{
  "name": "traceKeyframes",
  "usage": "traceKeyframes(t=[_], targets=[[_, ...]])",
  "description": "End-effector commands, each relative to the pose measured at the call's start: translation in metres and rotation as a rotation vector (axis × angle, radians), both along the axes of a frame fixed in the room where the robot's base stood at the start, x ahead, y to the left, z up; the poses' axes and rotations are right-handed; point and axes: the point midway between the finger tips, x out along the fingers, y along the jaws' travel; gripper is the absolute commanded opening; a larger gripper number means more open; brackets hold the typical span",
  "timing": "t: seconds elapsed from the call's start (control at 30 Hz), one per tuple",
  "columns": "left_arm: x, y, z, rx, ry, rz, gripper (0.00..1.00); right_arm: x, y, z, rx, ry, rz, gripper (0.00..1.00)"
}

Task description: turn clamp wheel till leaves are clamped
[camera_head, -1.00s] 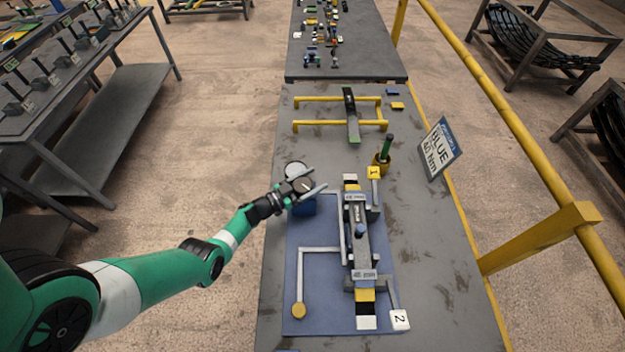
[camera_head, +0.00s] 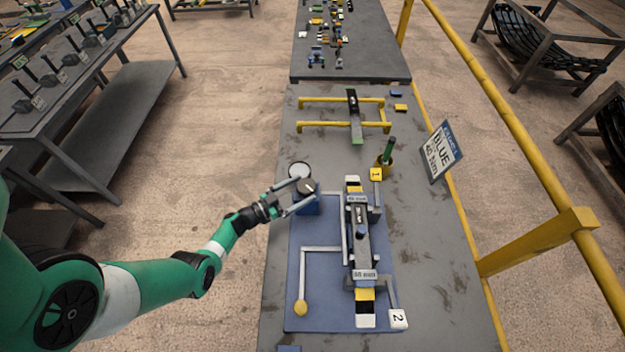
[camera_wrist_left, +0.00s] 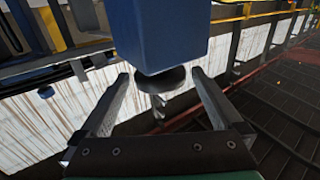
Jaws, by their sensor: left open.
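The dark round clamp wheel (camera_head: 307,187), with a light mark on top, sits on a blue block (camera_head: 306,207) at the fixture's upper left. My left gripper (camera_head: 304,193) is open, its fingers on either side of the wheel. In the left wrist view the wheel (camera_wrist_left: 160,80) lies between the open fingertips (camera_wrist_left: 160,75), with gaps on both sides. The blue block (camera_wrist_left: 160,35) fills the top centre there. The leaves (camera_head: 362,240) lie stacked lengthwise in the grey clamp fixture, with labels at both ends. My right gripper is not visible.
A white-faced gauge (camera_head: 299,170) stands just behind the wheel. A yellow rack (camera_head: 340,101), a green-handled tool (camera_head: 389,150) and a BLUE 40 Nm sign (camera_head: 440,152) stand further back.

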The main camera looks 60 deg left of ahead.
Motion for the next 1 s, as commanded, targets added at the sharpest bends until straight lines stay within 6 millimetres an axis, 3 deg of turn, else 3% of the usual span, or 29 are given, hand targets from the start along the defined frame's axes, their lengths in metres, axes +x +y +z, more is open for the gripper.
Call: traceKeyframes(t=[0.1, 0.3, 0.9, 1.0], targets=[[-0.029, -0.003, 0.003, -0.002, 0.001, 0.005, 1.00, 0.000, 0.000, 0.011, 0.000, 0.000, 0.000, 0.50], [-0.053, -0.006, 0.001, 0.000, -0.001, 0.002, 1.00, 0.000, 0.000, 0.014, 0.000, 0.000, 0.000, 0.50], [-0.054, -0.006, 0.001, 0.001, -0.001, -0.001, 1.00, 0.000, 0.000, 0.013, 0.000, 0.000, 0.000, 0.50], [-0.049, 0.001, 0.008, 0.028, -0.009, 0.010, 1.00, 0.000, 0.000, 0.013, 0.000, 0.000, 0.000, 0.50]])
